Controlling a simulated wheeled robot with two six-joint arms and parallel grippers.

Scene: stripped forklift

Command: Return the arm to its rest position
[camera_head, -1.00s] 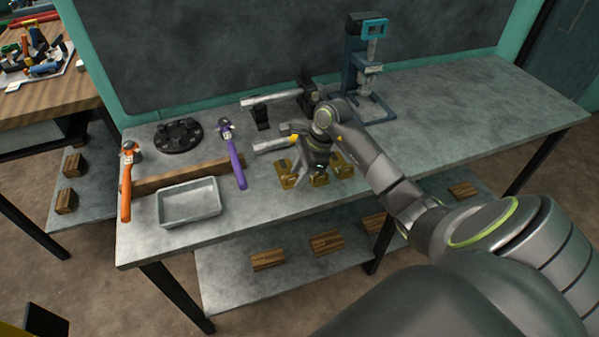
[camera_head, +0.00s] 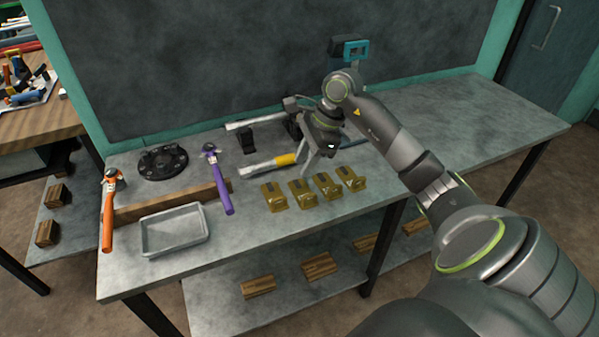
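My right arm comes in from the lower right, bent up over the workbench. Its gripper (camera_head: 320,160) hangs above the bench, behind the row of brass-coloured blocks (camera_head: 301,193). Its fingers look spread apart and I see nothing between them. My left arm and gripper are not in view.
On the workbench (camera_head: 270,225) are a grey tray (camera_head: 175,230), orange tool (camera_head: 108,215), purple tool (camera_head: 221,192), black round part (camera_head: 163,162) and yellow-banded tool (camera_head: 268,165). Wooden blocks (camera_head: 320,265) lie on the lower shelf. The bench's right end is clear.

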